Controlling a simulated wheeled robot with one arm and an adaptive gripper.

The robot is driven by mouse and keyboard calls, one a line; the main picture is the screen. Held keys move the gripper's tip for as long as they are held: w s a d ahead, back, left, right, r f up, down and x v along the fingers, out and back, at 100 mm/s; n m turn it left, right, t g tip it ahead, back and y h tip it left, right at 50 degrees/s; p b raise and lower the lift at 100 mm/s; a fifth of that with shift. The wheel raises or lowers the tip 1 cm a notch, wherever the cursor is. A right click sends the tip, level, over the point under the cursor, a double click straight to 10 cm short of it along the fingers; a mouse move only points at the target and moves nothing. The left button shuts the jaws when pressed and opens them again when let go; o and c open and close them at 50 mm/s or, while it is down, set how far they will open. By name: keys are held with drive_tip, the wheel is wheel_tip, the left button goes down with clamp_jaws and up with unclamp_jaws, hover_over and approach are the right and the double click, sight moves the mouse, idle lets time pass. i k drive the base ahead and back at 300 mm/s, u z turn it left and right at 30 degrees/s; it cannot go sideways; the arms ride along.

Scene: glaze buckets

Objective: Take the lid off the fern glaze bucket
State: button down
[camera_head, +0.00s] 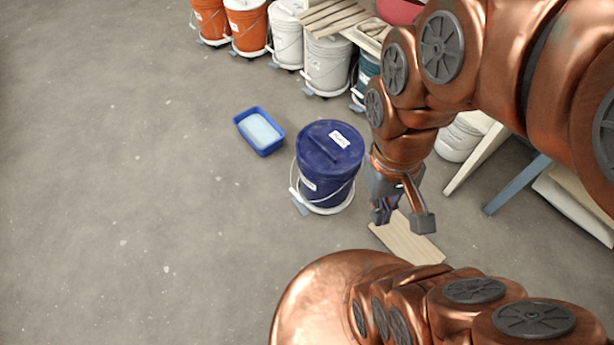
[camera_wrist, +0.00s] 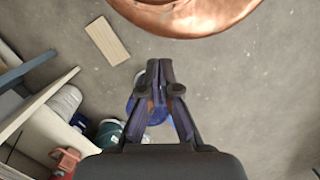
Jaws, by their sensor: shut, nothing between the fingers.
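A dark blue bucket (camera_head: 325,183) stands upright on the floor. Its blue lid (camera_head: 330,147) is on, with a raised bar and a white label too small to read. A dark green bucket (camera_head: 368,68), partly hidden behind my arm, stands in the back row; it also shows in the wrist view (camera_wrist: 108,134). I cannot read which bucket is marked fern. My gripper (camera_head: 383,217) is shut and empty, pointing down to the right of the blue bucket, apart from it. In the wrist view its fingers (camera_wrist: 160,66) hide much of the blue bucket.
Orange buckets (camera_head: 247,25) and white buckets (camera_head: 328,62) line the back. A blue tub (camera_head: 260,131) lies left of the blue bucket. A wooden board (camera_head: 407,238) lies below my gripper. Table legs (camera_head: 470,158) stand at right. The left floor is clear.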

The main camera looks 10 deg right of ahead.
sight(330, 145)
drive_tip(key=z, duration=0.05)
drive_tip(key=k, duration=0.5)
drive_tip(key=u, duration=0.35)
drive_tip(key=i, duration=0.9)
drive_tip(key=u, duration=0.6)
